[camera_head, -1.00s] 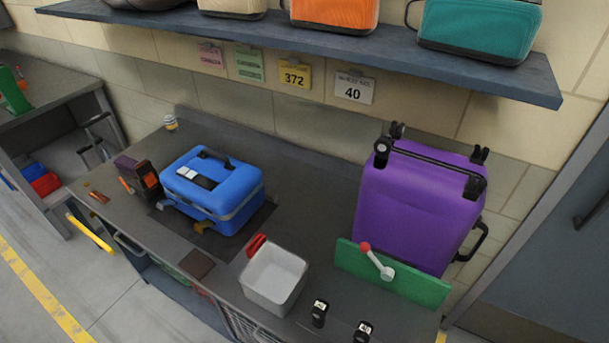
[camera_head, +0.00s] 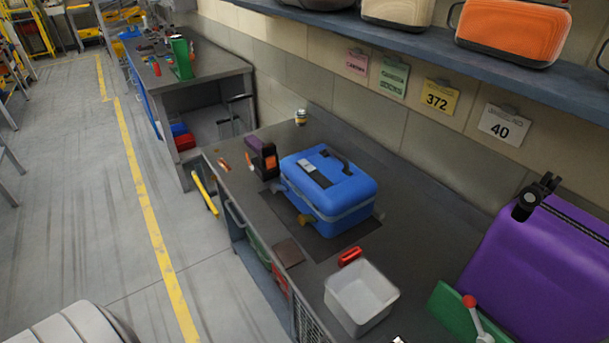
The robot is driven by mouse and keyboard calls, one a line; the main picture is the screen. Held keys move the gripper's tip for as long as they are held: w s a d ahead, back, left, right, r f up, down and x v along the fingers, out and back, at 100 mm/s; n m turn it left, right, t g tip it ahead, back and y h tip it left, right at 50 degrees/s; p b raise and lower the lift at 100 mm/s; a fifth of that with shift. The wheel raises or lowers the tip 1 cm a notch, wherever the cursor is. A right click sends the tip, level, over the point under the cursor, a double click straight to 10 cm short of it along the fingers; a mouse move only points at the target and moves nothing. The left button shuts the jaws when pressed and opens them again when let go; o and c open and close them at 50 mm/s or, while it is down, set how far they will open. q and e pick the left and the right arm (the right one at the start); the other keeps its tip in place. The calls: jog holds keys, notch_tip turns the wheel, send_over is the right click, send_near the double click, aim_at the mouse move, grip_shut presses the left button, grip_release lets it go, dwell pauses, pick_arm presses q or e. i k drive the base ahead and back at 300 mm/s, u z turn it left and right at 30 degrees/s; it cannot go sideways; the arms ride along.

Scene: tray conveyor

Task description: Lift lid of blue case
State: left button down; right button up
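The blue case (camera_head: 328,189) lies shut on a dark mat (camera_head: 368,229) on the grey workbench. Its lid (camera_head: 345,185) is down, with a black handle and a pale label on top. Two brassy latches show low on its front side.
A white bin (camera_head: 361,296) and a red object (camera_head: 350,257) sit right of the case. A purple suitcase (camera_head: 545,265) stands behind a green panel with a red-knobbed lever at the right. A dark device (camera_head: 264,160) stands left of the case. A shelf (camera_head: 480,58) overhangs the back. Open floor lies left.

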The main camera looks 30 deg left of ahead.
aim_at(337, 185)
jog(key=u, duration=1)
jog(key=k, duration=1)
jog(key=u, duration=0.9)
jog(key=i, duration=1.1)
jog(key=z, duration=0.85)
jog(key=i, duration=0.75)
jog(key=z, duration=0.7)
